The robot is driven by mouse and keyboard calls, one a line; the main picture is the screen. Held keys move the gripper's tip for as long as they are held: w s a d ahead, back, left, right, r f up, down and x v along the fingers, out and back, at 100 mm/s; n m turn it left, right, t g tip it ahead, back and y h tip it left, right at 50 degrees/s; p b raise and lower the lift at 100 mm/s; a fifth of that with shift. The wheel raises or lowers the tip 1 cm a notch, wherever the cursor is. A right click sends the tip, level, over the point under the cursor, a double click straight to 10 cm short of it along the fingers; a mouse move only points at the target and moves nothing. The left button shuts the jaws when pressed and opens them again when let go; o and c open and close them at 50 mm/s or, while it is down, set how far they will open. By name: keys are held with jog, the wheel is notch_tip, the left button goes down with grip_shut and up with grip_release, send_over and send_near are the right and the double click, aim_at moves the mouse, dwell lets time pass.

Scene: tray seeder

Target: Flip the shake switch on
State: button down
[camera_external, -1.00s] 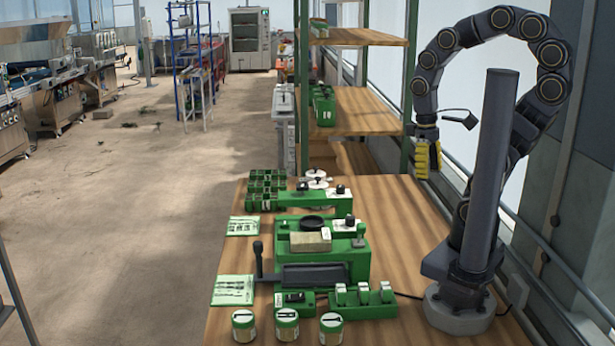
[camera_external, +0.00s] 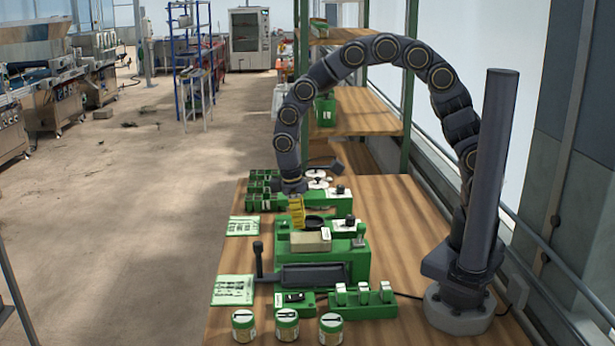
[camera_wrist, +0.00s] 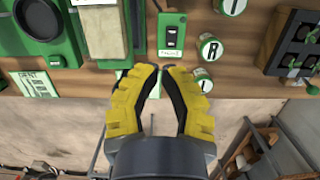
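A small green box with a black rocker switch (camera_external: 294,298) lies near the front of the table, behind the jars. In the wrist view a green box with a dark switch and a white label (camera_wrist: 172,32) lies just beyond my fingertips; its label is too small to read and its on or off position is unclear. My gripper (camera_external: 299,224) has yellow fingers and points down over the green machine, close to the beige block and black dish. In the wrist view my gripper (camera_wrist: 160,72) holds nothing; its fingertips lean together with a narrow gap.
A beige block (camera_external: 310,240) sits on the green machine (camera_external: 358,262). A lever (camera_external: 258,262) rises at its left. Several white-topped switches (camera_external: 363,292) stand at right. Jars (camera_external: 287,325) line the front edge. Green pots (camera_external: 262,186) stand behind. The table's right side (camera_external: 410,230) is clear.

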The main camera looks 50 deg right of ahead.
aim_at(298, 294)
jog(key=shift+n, duration=0.5)
jog(key=a, duration=0.1)
jog(key=a+f, duration=0.2)
jog(key=shift+w+a+f, duration=0.2)
jog(key=shift+a+f, duration=0.05)
jog(key=shift+a, duration=0.05)
jog(key=shift+f, duration=0.1)
jog(key=f, duration=0.4)
jog(key=s+d+f, duration=0.1)
jog(key=f, duration=0.8)
jog(key=shift+s+d+f, duration=0.2)
jog(key=shift+d+f, duration=0.05)
jog(key=shift+f, duration=0.1)
